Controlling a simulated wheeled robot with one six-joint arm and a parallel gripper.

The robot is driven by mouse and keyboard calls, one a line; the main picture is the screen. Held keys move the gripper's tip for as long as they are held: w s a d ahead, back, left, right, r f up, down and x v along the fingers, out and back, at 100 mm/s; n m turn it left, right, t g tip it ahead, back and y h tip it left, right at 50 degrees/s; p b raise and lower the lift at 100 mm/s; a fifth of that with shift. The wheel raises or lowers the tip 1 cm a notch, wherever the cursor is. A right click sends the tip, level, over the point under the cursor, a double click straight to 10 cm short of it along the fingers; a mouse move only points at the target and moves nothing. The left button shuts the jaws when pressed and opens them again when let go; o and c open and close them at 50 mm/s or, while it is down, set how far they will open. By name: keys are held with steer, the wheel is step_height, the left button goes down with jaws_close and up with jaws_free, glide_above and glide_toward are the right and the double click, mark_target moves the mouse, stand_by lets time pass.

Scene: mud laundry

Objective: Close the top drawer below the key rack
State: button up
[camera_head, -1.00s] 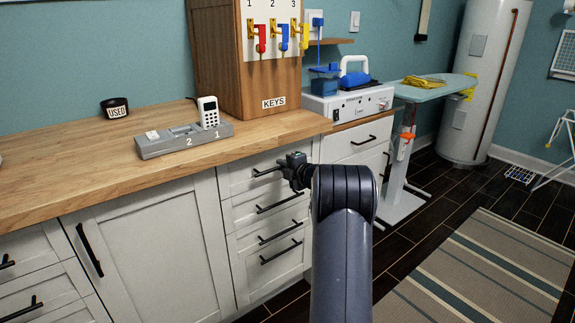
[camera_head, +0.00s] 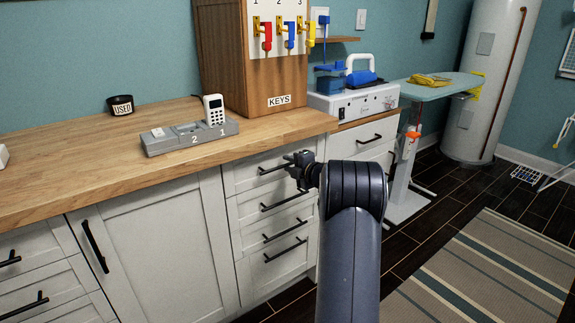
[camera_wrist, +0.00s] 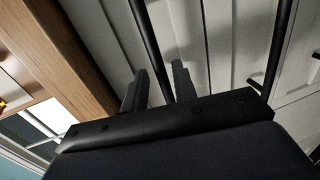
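The key rack (camera_head: 262,70) is a wooden cabinet marked KEYS, with red, blue and yellow keys on its white front. Below it, under the counter, is a stack of white drawers with black bar handles. The top drawer (camera_head: 241,174) looks nearly flush; I cannot tell whether a small gap remains. My gripper (camera_head: 303,166) is at the right part of its handle (camera_head: 270,169) and hides that end. In the wrist view my gripper (camera_wrist: 158,88) has its two fingers apart, with a dark handle bar (camera_wrist: 146,35) running between them. Contact cannot be told.
The wooden counter (camera_head: 70,175) overhangs the drawers just above my gripper. On it are a grey numbered tray (camera_head: 170,143) and a black USED cup (camera_head: 120,105). A lower white cabinet with a steam unit (camera_head: 350,103) stands to the right. Dark floor and a striped rug (camera_head: 480,270) lie at right.

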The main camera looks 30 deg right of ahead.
steer(key=v, duration=0.9)
steer(key=shift+p, duration=0.4)
steer(key=shift+f, duration=0.2)
steer(key=b+x, duration=0.1)
steer(key=x, duration=0.9)
steer(key=shift+b, duration=0.35)
steer(key=shift+s, duration=0.3)
